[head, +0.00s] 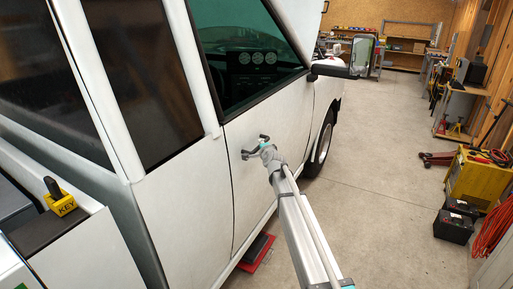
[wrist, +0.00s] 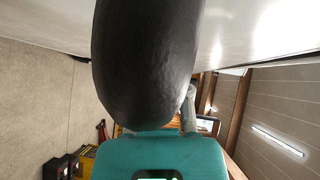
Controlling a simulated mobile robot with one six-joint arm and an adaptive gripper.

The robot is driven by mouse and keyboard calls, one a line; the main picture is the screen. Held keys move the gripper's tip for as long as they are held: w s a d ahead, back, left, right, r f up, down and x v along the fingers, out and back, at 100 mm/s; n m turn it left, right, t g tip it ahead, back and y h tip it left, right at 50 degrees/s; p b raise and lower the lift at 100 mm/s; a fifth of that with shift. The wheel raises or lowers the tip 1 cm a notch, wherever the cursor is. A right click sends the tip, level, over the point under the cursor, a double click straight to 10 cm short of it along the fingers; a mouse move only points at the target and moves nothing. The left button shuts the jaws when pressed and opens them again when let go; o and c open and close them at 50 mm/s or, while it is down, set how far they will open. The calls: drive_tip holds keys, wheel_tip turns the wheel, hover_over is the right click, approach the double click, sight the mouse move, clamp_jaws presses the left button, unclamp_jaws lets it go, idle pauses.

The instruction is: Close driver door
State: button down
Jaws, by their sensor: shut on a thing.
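The driver door (head: 262,190) is a white panel with a dark window (head: 245,55) and a side mirror (head: 361,56). It looks nearly in line with the truck's side. A thin dark seam runs down its rear edge; I cannot tell if it is latched. My gripper (head: 256,149) is at the door's outer face, near that rear edge and below the window. It is shut on the door handle, which its fingers mostly hide. In the wrist view, a large dark rounded shape and a teal part of mine hide the contact. White bodywork (wrist: 265,30) shows at upper right.
A yellow KEY block (head: 61,203) sits on the ledge at left. A yellow machine (head: 475,178), black batteries (head: 453,225) and a red hose (head: 492,228) stand at right. The concrete floor (head: 380,200) beside the truck is clear. A red-edged item (head: 258,255) lies below the door.

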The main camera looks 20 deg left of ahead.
drive_tip(key=shift+w+a, duration=0.25)
drive_tip(key=shift+a, duration=0.4)
drive_tip(key=c, duration=0.6)
unclamp_jaws()
drive_tip(key=shift+s+a, duration=0.1)
drive_tip(key=shift+d+p+v, duration=0.15)
drive_tip(key=shift+p+v, duration=0.45)
drive_tip(key=shift+v, duration=3.4)
drive_tip(key=shift+d+p+v, duration=0.15)
drive_tip(key=shift+p+v, duration=0.4)
drive_tip(key=shift+v, duration=3.5)
drive_tip(key=shift+f, duration=0.15)
